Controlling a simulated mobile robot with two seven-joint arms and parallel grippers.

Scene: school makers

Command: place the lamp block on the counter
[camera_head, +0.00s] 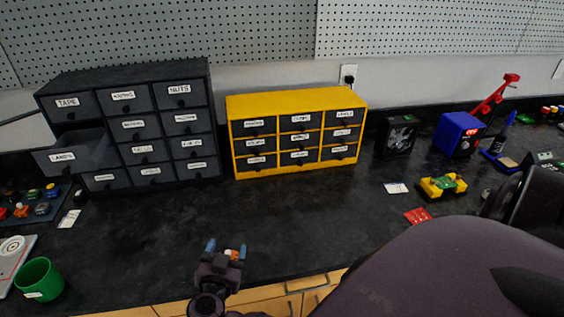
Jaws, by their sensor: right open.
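My right gripper (226,249) is at the lower middle, over the front part of the black counter (300,215). Its blue-tipped fingers are apart. A small orange and white block (232,254) shows between the fingers, nearer the right one. It may be the lamp block, but it is too small and partly hidden to be sure. I cannot tell whether it touches the counter or the fingers. My left gripper is not in view.
A dark drawer cabinet (150,130) stands at the back left with its labelled drawer (75,157) pulled out. A yellow drawer cabinet (295,98) stands at the middle back. A green cup (40,280) is at the left front. The counter's middle is clear.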

